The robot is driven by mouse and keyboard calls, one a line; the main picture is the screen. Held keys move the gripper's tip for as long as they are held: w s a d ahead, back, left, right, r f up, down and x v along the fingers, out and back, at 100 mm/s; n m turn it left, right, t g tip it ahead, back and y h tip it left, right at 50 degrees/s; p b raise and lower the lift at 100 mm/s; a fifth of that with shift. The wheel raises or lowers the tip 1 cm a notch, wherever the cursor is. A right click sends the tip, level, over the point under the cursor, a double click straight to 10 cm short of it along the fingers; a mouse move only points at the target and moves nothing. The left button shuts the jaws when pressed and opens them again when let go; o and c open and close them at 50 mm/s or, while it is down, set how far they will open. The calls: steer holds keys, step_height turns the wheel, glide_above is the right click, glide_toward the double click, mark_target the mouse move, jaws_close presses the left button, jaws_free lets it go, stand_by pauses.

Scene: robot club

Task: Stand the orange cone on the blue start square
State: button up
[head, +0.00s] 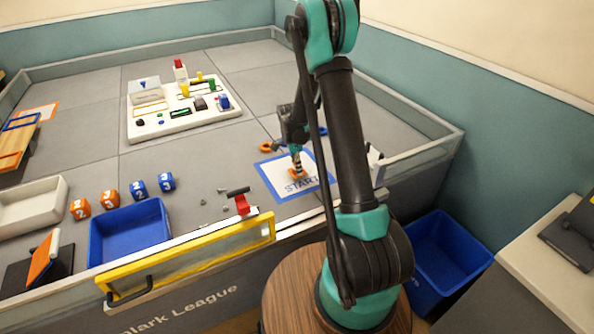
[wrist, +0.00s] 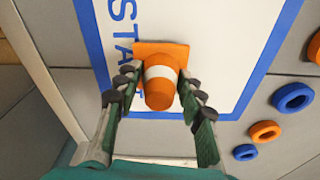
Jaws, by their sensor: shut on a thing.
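The orange cone (wrist: 160,80) with a white band is between the fingers of my gripper (wrist: 158,92) in the wrist view. My gripper is shut on it. I cannot tell whether the base touches the mat.
Orange and blue rings (wrist: 265,131) lie beside the square. A white panel board (head: 150,130) stands behind. To the left are numbered cubes (head: 138,189) and a blue tray (head: 130,232). A red clamp-like part (head: 241,203) sits at the table's front edge.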

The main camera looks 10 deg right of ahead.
steer(key=shift+f, duration=1.1)
steer(key=shift+f, duration=0.1)
steer(key=o, duration=1.2)
steer(key=shift+c, duration=0.2)
